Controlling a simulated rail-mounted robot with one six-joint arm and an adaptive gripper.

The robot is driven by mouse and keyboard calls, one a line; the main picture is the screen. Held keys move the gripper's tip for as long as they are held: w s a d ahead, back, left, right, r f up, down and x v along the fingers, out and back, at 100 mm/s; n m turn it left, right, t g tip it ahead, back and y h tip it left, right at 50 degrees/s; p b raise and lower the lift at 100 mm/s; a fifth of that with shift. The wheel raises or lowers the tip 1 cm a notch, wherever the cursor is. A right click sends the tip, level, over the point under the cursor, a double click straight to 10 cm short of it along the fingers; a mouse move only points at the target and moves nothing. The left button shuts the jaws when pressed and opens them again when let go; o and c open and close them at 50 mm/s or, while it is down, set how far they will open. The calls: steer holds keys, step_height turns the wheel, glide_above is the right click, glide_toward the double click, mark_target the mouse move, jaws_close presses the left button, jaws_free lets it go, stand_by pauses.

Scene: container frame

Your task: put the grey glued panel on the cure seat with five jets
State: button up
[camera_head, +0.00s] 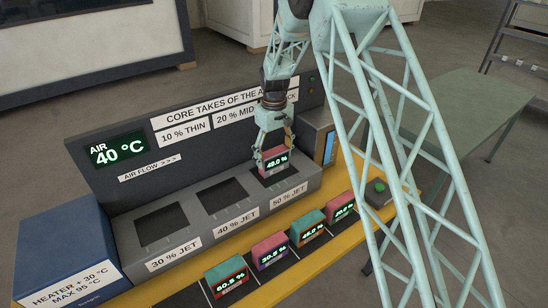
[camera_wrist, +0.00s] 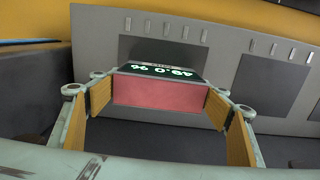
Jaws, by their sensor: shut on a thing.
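My gripper (camera_head: 272,150) is shut on a small red block (camera_head: 275,162) whose display reads about 49.0 %. In the wrist view the block (camera_wrist: 160,95) sits between the two wood-faced fingers, its lit display beyond its red face. The head view shows the block over the dark opening above the 50 % JET label (camera_head: 289,195); whether it touches the seat I cannot tell. Two empty dark openings lie to its left, above the 40 % JET (camera_head: 236,222) and 30 % JET (camera_head: 174,255) labels.
Several blocks with lit displays stand along the yellow front edge, including a red-and-teal one (camera_head: 227,277) and a purple-and-red one (camera_head: 270,251). A blue heater box (camera_head: 65,240) is at left, a sign panel (camera_head: 215,120) behind, a green button (camera_head: 379,188) at right.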

steer(key=shift+f, duration=0.2)
steer(key=o, duration=1)
steer(key=shift+c, duration=0.2)
steer(key=shift+r, duration=0.15)
steer(key=shift+r, duration=6.05)
steer(key=shift+r, duration=0.1)
